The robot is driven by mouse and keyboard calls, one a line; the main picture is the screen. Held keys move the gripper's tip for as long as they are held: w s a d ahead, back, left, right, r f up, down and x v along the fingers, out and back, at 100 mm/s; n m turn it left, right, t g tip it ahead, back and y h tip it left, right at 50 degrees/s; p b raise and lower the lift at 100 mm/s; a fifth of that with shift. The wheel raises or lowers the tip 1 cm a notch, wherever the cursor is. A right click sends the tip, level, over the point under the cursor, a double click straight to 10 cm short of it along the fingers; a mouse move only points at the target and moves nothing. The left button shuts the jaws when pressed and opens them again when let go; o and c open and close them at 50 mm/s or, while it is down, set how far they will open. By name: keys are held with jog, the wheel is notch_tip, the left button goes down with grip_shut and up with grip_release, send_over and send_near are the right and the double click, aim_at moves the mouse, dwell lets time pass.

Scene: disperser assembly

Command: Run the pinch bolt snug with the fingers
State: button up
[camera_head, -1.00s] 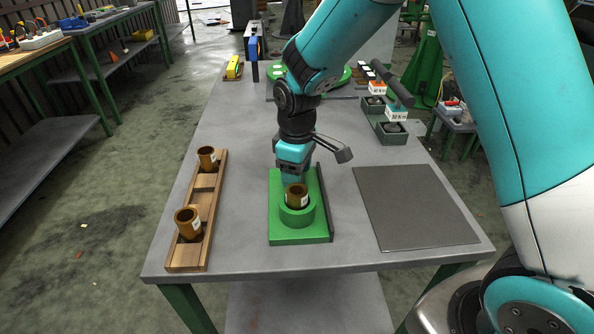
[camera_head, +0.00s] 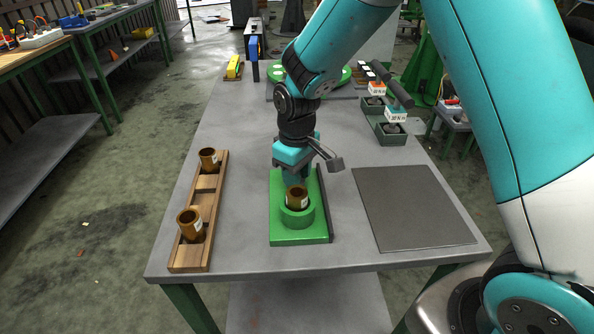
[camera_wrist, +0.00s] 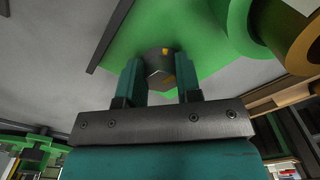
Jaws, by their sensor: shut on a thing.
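The green fixture (camera_head: 290,234) lies on the table with a round green collar (camera_head: 298,216) on it. A brown bushing (camera_head: 297,196) stands upright in the collar. My gripper (camera_head: 297,176) points down at the fixture just behind the collar. In the wrist view its two teal fingers (camera_wrist: 158,78) are closed on the sides of the pinch bolt's grey hex head (camera_wrist: 157,60), which has orange marks. The bolt's shank is hidden. In the head view my gripper hides the bolt.
A wooden rack (camera_head: 190,257) with two brown bushings (camera_head: 190,223) stands at the left. A dark grey mat (camera_head: 415,208) lies at the right. Grey bins (camera_head: 390,138), torque tools (camera_head: 396,90) and a green round fixture (camera_head: 346,76) are farther back. A dark rail edges the fixture's right side.

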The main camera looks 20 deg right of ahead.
jog(key=o, duration=0.9)
notch_tip(320, 180, up, 18)
jog(key=shift+f, duration=0.25)
